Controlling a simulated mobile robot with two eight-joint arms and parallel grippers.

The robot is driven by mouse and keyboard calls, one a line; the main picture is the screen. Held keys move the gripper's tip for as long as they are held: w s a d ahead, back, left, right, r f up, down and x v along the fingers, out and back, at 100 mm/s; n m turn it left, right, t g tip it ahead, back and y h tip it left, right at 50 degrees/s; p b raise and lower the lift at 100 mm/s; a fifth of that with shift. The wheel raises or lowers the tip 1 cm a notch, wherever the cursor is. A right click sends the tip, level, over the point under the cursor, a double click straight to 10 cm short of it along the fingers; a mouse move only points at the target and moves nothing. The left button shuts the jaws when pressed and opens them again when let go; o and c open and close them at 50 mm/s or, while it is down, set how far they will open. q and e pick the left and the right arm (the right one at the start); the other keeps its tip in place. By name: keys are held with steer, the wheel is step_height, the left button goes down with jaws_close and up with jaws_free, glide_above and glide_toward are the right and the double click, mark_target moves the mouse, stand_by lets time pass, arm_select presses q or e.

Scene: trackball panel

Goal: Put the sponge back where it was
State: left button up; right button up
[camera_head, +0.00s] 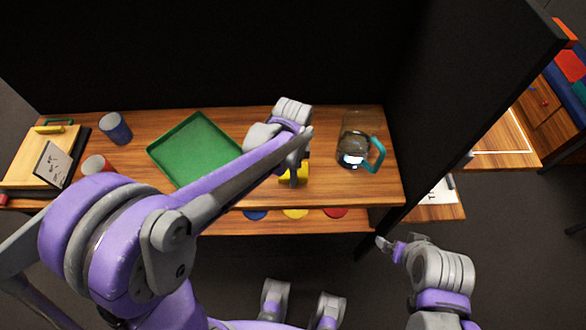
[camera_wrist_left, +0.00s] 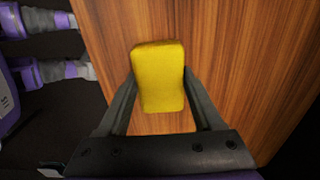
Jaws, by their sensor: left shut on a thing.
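The yellow sponge (camera_wrist_left: 158,78) is between the two fingers of my left gripper (camera_wrist_left: 160,92) in the left wrist view, with wood grain behind it. In the head view my left gripper (camera_head: 294,174) is over the front right part of the wooden table. Only yellow parts of the sponge (camera_head: 303,170) show around its fingers. I cannot tell whether the sponge touches the tabletop. My right gripper (camera_head: 391,246) is in front of the table's right end, near the dark partition, away from the sponge. Its fingers are too small to read.
A green tray (camera_head: 180,132) lies left of my left arm. A clear jug with a teal handle (camera_head: 378,155) stands right of the sponge. Blue (camera_head: 117,128) and red (camera_head: 95,165) cups stand at the left. Blue, yellow and red discs (camera_head: 296,213) show below the table's front edge.

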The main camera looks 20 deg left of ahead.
arm_select(q)
steer(key=shift+f, duration=0.2)
steer(key=o, duration=1.4)
steer(key=shift+o, duration=0.2)
steer(key=shift+r, duration=0.15)
steer(key=shift+r, duration=0.35)
step_height(320, 180, up, 11)
steer(key=p, duration=0.1)
steer(key=s+a+f+n+t, duration=0.2)
steer(key=s+a+n, duration=0.1)
steer(key=s+n, duration=0.4)
steer(key=s+a+f+n+t, duration=0.2)
steer(key=s+a+n+t, duration=0.1)
steer(key=s+n, duration=0.4)
steer(key=shift+s+a+f+n, duration=0.3)
steer(key=shift+s+f+n, duration=0.1)
steer(key=shift+s, duration=0.2)
